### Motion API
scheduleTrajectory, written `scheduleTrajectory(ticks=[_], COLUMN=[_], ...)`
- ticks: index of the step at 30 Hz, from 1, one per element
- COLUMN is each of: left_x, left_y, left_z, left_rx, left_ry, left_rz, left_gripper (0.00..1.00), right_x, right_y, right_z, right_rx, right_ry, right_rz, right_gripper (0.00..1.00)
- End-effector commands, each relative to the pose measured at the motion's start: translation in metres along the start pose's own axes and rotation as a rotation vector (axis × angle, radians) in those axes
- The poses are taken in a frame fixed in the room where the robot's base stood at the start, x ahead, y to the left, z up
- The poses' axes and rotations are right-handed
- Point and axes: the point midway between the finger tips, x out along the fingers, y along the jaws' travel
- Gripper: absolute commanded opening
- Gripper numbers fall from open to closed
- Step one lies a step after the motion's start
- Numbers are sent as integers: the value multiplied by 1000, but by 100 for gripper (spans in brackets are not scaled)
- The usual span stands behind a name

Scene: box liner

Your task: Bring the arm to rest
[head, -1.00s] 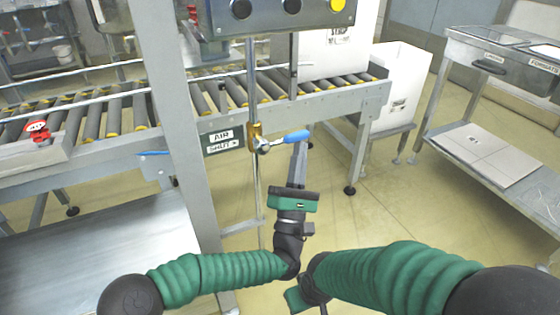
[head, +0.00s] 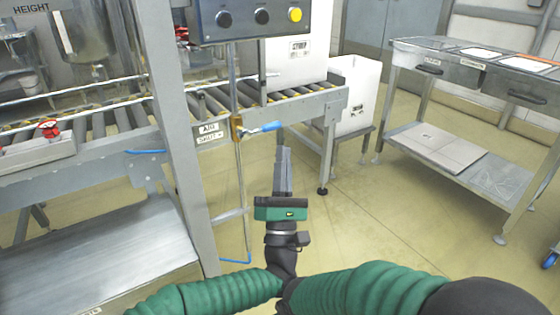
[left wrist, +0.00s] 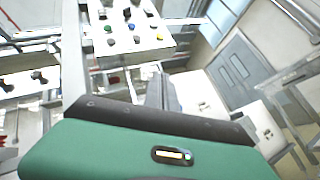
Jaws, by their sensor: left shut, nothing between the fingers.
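My left gripper (head: 283,165) shows in the middle of the head view, its grey fingers pointing up and away, shut and empty. It also shows in the left wrist view (left wrist: 157,90), above its green body. In the head view the fingertips appear just below the blue handle (head: 264,128) of the air shutoff valve; a small gap shows between them. The valve's brass body (head: 237,127) sits on a vertical pipe beside the AIR label (head: 208,130). My right gripper cannot be made out in either view.
A roller conveyor (head: 110,117) runs across the back left, with a grey post (head: 165,130) in front. A control panel (head: 250,19) hangs above. A white carton (head: 357,95) stands at the conveyor's end. A steel cart (head: 440,150) stands at right. The floor between is clear.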

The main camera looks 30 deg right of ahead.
Motion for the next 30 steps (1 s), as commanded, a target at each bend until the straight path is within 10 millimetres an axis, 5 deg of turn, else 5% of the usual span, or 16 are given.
scheduleTrajectory(ticks=[11,15,18,20,24,30], left_x=[1,-15,-73,-112,-194,-307], left_y=[-3,-40,-47,-31,42,173], left_z=[3,3,-55,-95,-167,-204], left_rx=[36,398,842,1031,1310,1419], left_ry=[-10,-95,-162,-181,-191,-169], left_rz=[-37,-388,-802,-1005,-1410,-1919], left_gripper=[0,0,0,0,0,0], right_x=[-3,-22,-38,-44,-55,-71], right_y=[0,0,0,0,0,0], right_z=[-1,-5,-9,-10,-13,-17], right_rx=[0,0,0,0,0,0], right_ry=[0,0,0,0,0,0], right_rz=[0,0,0,0,0,0], right_gripper=[36,36,36,36,36,36])
